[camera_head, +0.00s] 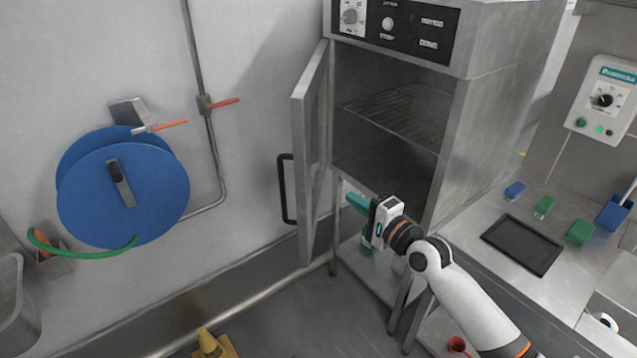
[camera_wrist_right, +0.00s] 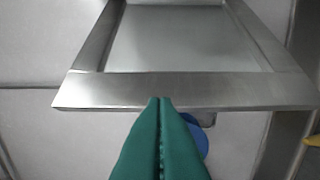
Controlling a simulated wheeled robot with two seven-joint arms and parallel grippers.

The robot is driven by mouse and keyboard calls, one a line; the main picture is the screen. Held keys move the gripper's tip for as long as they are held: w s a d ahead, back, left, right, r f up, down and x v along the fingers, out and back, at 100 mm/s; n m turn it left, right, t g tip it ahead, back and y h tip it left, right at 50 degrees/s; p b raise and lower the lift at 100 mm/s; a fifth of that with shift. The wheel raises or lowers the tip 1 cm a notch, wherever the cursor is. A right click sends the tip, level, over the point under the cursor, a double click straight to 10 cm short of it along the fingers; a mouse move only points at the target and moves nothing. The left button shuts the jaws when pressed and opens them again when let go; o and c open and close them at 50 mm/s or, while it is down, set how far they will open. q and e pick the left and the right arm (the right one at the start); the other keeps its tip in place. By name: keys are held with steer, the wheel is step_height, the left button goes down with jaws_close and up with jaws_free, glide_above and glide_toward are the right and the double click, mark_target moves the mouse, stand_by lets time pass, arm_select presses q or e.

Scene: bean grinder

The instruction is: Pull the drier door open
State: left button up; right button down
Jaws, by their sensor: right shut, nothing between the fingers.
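The drier (camera_head: 490,100) is a steel cabinet at the upper middle of the head view. Its door (camera_head: 304,140) is swung wide open to the left, with a black handle (camera_head: 286,188) on its outer side. A wire rack (camera_head: 405,112) shows inside. My right gripper (camera_head: 352,200), with green fingers, is below the cabinet opening, to the right of the door. In the right wrist view the shut, empty fingers (camera_wrist_right: 160,102) point at the lower frame of the door (camera_wrist_right: 190,90); I cannot tell whether they touch it. My left gripper is not in view.
A blue hose reel (camera_head: 125,190) hangs on the left wall. A steel counter (camera_head: 480,275) with a dark tray (camera_head: 521,244) and small blue and green items is at the right. A yellow object (camera_head: 212,343) stands on the floor.

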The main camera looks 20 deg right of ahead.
mark_target(307, 177)
steer(key=p+x, duration=0.1)
steer(key=x, duration=0.2)
steer(key=a+p+x, duration=0.1)
steer(key=x, duration=0.2)
steer(key=p+x, duration=0.1)
steer(key=x, duration=0.2)
steer(key=shift+s+a, duration=0.25)
steer(key=shift+a, duration=0.2)
steer(key=shift+w+a, duration=0.15)
steer(key=shift+a, duration=0.4)
steer(key=shift+f, duration=0.1)
steer(key=shift+a, duration=0.1)
